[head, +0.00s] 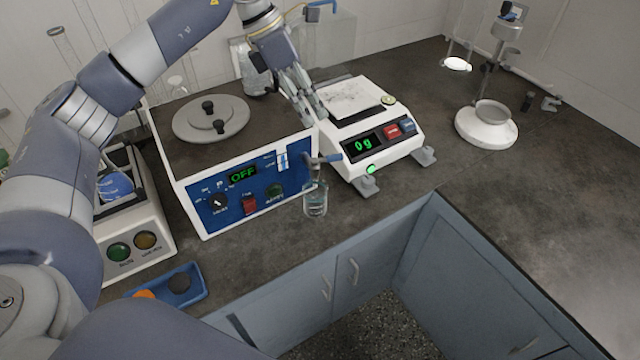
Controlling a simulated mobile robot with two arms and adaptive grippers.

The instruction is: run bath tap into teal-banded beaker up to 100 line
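The bath (245,185) is a white box with a blue front panel and a display reading OFF. A small clear beaker (316,202) stands on the bench under the tap. It has a bluish tint low down; I cannot tell water from band, and its scale marks are too small to read. My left gripper (312,116) points down above the tap, beside the bath's right edge. Its fingers look apart, with nothing visible between them. My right gripper is not in view.
A balance (372,140) reading 0 g stands close right of the tap. A blue tray (185,287) with an orange and a dark piece lies front left. A white-based stand (485,128) is at the back right. The right bench is mostly clear.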

